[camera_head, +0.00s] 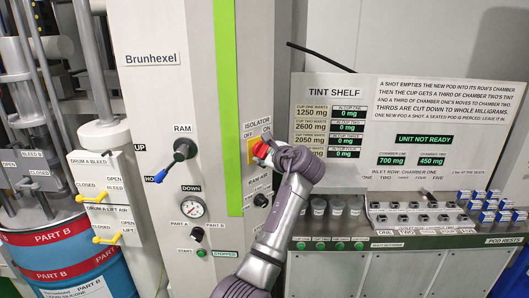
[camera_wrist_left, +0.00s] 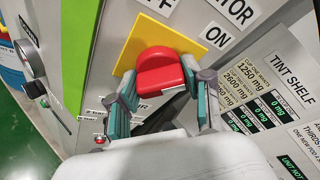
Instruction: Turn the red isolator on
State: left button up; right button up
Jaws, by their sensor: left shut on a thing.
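The red isolator knob (camera_head: 261,148) sits on a yellow plate (camera_head: 250,153) on the grey machine column, under the ISOLATOR label with OFF and ON. In the left wrist view the red knob (camera_wrist_left: 161,74) fills the space between the fingers, with its yellow plate (camera_wrist_left: 142,35) behind it. My left gripper (camera_head: 268,152) is at the knob, and in the left wrist view its fingers (camera_wrist_left: 160,82) are shut on the knob's sides. The gripper and wrist hide part of the knob in the head view. I cannot tell exactly which label the knob points to. My right gripper is not in view.
The RAM lever (camera_head: 182,151) and a pressure gauge (camera_head: 192,208) are left of the isolator. The tint shelf panel (camera_head: 345,90) stands close on the right; its display reads UNIT NOT READY. Blue-and-white pods (camera_head: 490,205) are at the far right.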

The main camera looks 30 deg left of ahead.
pick_arm(q)
jog(key=shift+f, duration=0.1)
dwell(0.4)
jog(key=o, duration=1.2)
jog(key=shift+c, duration=0.2)
jog(key=v, duration=1.2)
jog(key=shift+w, duration=0.15)
